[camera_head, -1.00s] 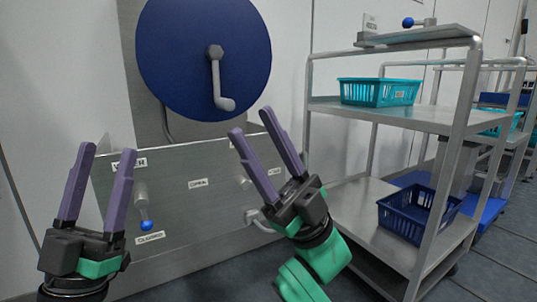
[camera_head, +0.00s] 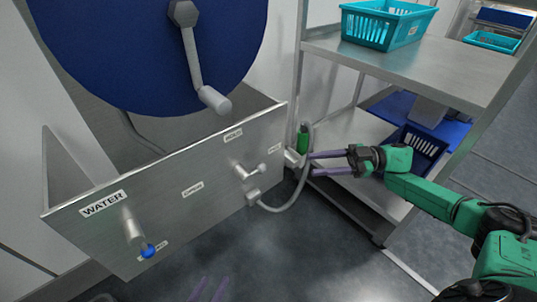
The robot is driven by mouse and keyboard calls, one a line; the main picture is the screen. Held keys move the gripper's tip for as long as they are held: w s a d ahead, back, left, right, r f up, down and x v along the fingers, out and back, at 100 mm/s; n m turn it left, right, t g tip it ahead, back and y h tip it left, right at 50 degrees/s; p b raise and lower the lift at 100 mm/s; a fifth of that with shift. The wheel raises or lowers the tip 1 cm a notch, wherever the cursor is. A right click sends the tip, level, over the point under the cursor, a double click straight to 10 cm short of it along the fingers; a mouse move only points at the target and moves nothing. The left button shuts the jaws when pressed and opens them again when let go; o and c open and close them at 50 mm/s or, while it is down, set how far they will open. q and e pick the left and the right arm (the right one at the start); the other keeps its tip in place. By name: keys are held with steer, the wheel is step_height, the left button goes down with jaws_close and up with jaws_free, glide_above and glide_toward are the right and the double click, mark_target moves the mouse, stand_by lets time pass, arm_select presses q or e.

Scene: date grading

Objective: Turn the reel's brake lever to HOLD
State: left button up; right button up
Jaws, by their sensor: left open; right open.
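The reel (camera_head: 150,60) is a large blue disc with a grey crank. On the steel panel below it, the brake lever (camera_head: 247,171) is a short metal lever with a pale knob, pointing right. The HOLD label (camera_head: 233,135) is above it. Another label (camera_head: 275,148), too small to read surely, is to its upper right. My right gripper (camera_head: 312,164) is open and empty, to the right of the lever and apart from it, its fingers pointing left. Only the purple fingertips of my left gripper (camera_head: 211,290) show at the bottom edge, apart and empty.
A water valve (camera_head: 134,230) with a blue knob is at the panel's left. A grey hose (camera_head: 285,208) and a green nozzle (camera_head: 302,140) are close to my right fingertips. A steel shelf (camera_head: 410,70) with a teal basket (camera_head: 387,24) stands at the right.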

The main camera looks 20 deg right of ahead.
steer(key=b+x, duration=0.1)
steer(key=x, duration=1.1)
steer(key=shift+a, duration=0.3)
jaws_close()
steer(key=shift+w+r, duration=0.1)
